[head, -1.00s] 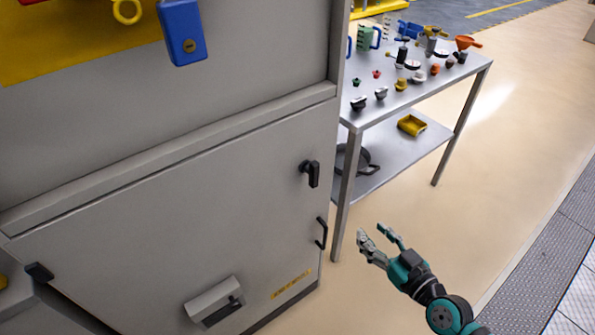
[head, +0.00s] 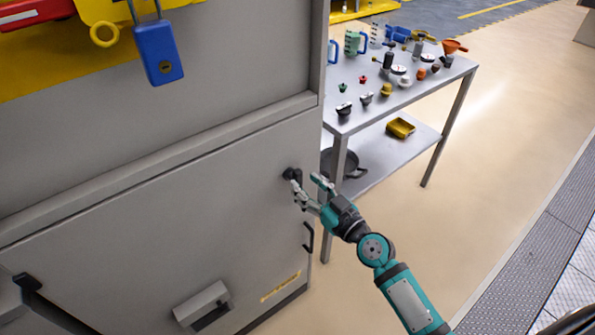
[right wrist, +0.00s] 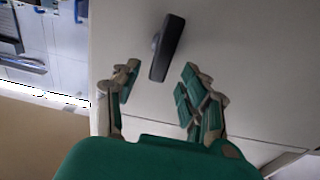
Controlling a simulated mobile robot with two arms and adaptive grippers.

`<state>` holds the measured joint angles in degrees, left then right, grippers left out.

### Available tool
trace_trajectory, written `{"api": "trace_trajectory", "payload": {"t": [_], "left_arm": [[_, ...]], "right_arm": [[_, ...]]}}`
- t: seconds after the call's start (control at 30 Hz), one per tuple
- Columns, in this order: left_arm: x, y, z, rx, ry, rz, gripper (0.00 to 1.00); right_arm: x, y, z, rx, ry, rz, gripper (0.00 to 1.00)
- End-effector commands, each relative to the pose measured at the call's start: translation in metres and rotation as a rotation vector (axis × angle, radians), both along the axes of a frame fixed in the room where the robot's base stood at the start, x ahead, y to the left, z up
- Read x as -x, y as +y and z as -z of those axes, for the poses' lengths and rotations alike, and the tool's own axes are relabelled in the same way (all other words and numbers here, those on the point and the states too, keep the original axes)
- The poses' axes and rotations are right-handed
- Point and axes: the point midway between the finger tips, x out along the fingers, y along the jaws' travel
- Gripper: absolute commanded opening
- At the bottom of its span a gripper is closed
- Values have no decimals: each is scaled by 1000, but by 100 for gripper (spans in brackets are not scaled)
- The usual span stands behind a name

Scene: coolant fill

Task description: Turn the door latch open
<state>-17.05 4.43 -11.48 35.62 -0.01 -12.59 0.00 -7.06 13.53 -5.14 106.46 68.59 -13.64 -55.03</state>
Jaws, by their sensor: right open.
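The door latch is a black lever handle (head: 292,174) on the grey cabinet door (head: 190,220), near its upper right corner. In the right wrist view the latch (right wrist: 168,47) stands out from the door, slightly tilted, its lower end between the fingertips. My right gripper (head: 309,186) is at the latch in the head view and hides part of the lever. In the right wrist view the gripper (right wrist: 157,85) is open, with a finger on each side of the latch and visible gaps. My left gripper is not in view.
A metal table (head: 350,118) with several funnels, caps and jugs stands right behind the cabinet. A blue padlock (head: 158,53) hangs at upper left. Open floor (head: 480,150) lies to the right.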

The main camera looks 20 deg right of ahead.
Motion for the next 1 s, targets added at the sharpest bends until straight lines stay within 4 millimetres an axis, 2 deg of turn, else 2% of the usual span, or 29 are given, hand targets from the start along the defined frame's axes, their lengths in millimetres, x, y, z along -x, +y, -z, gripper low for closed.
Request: {"api": "trace_trajectory", "payload": {"t": [0.1,0.23,0.63,1.0], "left_arm": [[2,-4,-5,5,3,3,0],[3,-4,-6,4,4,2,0],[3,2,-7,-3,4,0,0],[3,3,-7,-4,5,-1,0]], "right_arm": [[-20,7,-2,-3,0,0,44],[-33,12,-1,-1,0,0,44],[-40,15,0,-1,1,-1,44],[-40,14,1,-1,1,0,0]]}}
